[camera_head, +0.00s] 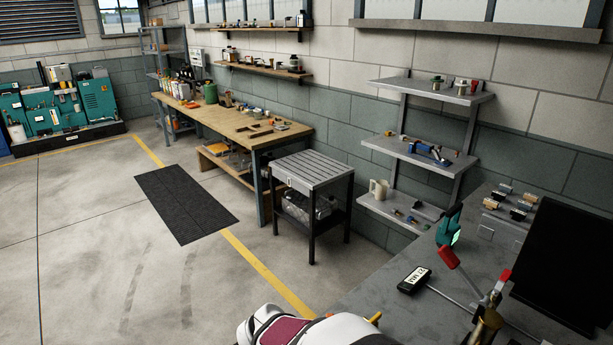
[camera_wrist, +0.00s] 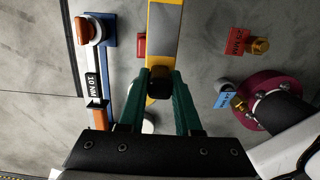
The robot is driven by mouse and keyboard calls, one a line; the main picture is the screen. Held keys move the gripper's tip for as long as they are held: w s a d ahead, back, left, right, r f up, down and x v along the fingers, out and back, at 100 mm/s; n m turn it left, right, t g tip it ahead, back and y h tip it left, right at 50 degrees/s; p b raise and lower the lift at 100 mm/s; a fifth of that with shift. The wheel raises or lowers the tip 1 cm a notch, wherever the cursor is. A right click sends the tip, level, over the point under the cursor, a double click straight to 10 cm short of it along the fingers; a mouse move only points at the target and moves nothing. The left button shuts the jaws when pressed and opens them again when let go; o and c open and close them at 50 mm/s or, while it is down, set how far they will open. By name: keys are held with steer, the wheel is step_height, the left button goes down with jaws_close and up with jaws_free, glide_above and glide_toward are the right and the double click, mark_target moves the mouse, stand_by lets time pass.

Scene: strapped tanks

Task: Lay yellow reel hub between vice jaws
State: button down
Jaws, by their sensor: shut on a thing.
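In the wrist view, my gripper (camera_wrist: 160,84) has two green fingers closed from both sides on a dark cylindrical piece (camera_wrist: 160,88) with a brownish top. A yellow bar-like part (camera_wrist: 153,50) with a grey middle runs up from behind the fingertips. I cannot tell whether it is joined to the held piece, or which of these is the reel hub. My gripper cannot be made out in the head view. I cannot surely identify the vice jaws in either view.
In the wrist view, a tool marked NM (camera_wrist: 92,85) lies left; red (camera_wrist: 236,42) and blue (camera_wrist: 226,95) tags with brass fittings lie right. In the head view, a grey bench (camera_head: 380,288) carries red-handled hardware (camera_head: 448,258) and a black labelled device (camera_head: 414,280). Shelves (camera_head: 420,157) stand behind.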

steer(key=w+d, duration=0.2)
steer(key=w+d+f, duration=0.1)
steer(key=d, duration=0.1)
steer(key=w+d, duration=0.2)
steer(key=shift+w+d+f, duration=0.1)
steer(key=shift+w+f, duration=0.2)
steer(key=shift+f, duration=0.05)
steer(key=shift+f, duration=0.1)
steer(key=shift+f, duration=3.45)
steer(key=c, duration=0.5)
jaws_free()
